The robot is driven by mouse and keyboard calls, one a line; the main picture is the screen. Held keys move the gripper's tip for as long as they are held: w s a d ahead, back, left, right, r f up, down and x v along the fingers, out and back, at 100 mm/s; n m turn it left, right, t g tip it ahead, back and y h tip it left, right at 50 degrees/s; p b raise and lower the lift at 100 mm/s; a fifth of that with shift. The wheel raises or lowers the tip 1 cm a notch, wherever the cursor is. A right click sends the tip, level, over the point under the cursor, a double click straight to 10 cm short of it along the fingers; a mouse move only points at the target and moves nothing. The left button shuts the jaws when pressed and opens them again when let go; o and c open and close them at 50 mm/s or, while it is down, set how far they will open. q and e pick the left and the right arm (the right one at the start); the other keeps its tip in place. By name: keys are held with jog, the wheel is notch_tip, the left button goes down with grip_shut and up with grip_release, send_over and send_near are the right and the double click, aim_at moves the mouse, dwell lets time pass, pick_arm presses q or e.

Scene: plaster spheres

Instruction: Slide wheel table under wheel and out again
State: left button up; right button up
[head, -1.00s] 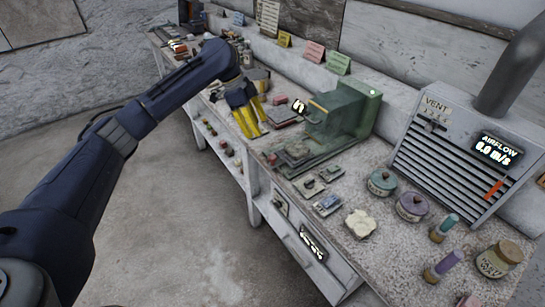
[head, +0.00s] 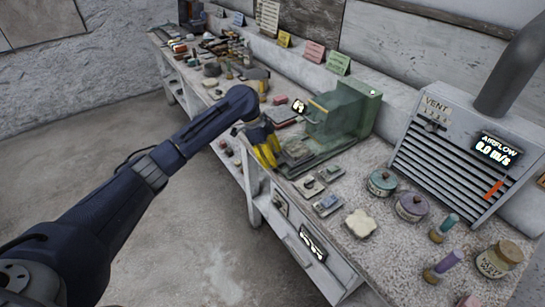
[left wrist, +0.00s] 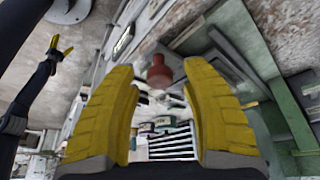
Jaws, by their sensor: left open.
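A green machine (head: 340,112) with a cloudy clear hood stands on the bench in the head view. I cannot make out its wheel. A dark flat sliding table (head: 298,152) on a green base lies in front of it. My left gripper (head: 267,150), with yellow fingers, is at the table's near left end, open. In the left wrist view, a reddish-brown knob (left wrist: 160,74) shows between the spread fingers, with nothing clearly gripped. The machine's green frame (left wrist: 285,110) shows at right. My right gripper (left wrist: 59,50) shows small at upper left; its jaw opening is unclear.
Small parts (head: 327,204), a pale sponge-like block (head: 361,223) and lidded jars (head: 381,183) lie to the right. A grey vent box (head: 455,155) stands behind them. Tools crowd the bench's far left. The floor in front is clear.

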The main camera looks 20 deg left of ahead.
pick_arm(q)
jog(key=shift+f, duration=0.1)
grip_shut()
dwell(0.4)
dwell(0.3)
